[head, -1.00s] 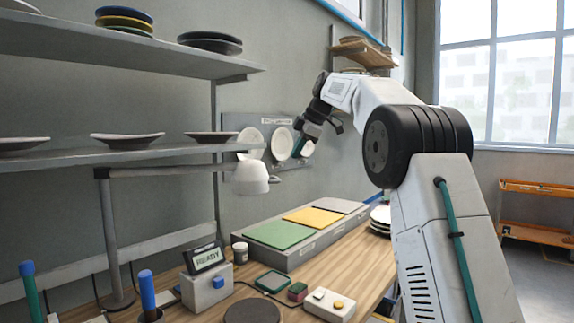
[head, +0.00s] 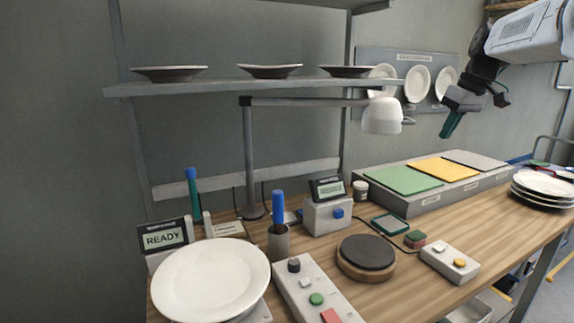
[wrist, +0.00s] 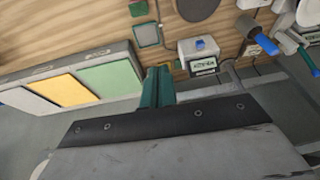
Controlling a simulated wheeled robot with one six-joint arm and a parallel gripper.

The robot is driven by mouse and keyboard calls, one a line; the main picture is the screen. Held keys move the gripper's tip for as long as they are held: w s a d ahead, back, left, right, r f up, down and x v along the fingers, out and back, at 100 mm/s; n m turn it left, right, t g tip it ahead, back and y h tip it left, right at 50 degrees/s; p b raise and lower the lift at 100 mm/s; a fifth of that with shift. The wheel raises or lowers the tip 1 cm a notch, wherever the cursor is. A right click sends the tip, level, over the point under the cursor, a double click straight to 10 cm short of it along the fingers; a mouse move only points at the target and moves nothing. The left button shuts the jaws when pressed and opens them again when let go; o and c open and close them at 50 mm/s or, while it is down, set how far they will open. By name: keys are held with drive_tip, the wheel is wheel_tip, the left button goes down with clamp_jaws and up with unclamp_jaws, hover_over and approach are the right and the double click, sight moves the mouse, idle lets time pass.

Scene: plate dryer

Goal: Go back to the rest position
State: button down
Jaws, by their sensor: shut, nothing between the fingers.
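My gripper (head: 452,124) is at the upper right of the head view, high above the back of the bench and in front of the wall panel. Its green fingers point down and look closed, with nothing held. In the wrist view my gripper (wrist: 157,86) shows as green fingers over the bench, pressed together, well above the green pad (wrist: 108,77) and the READY-type display box (wrist: 202,55). My white arm reaches in from the right edge of the head view; most of it is outside the picture.
A white plate (head: 210,280) lies at the front left. The shelf (head: 300,85) carries dark-rimmed plates, and the wall panel (head: 440,58) holds white plates. A lamp (head: 382,116) hangs left of my gripper. A plate stack (head: 543,190) stands at the right.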

drive_tip(key=s+a+f+m, duration=0.1)
drive_tip(key=s+a+f, duration=0.3)
drive_tip(key=s, duration=1)
drive_tip(key=s+a+f+m+g+h, duration=0.1)
drive_tip(key=s+a+f, duration=0.4)
drive_tip(key=s, duration=0.9)
drive_tip(key=s+a+f+m+h, duration=0.1)
drive_tip(key=s+a+f+m, duration=0.2)
drive_tip(key=s, duration=1.1)
wheel_tip(320, 180, down, 4)
drive_tip(key=shift+a+r, duration=0.15)
drive_tip(key=shift+a, duration=0.85)
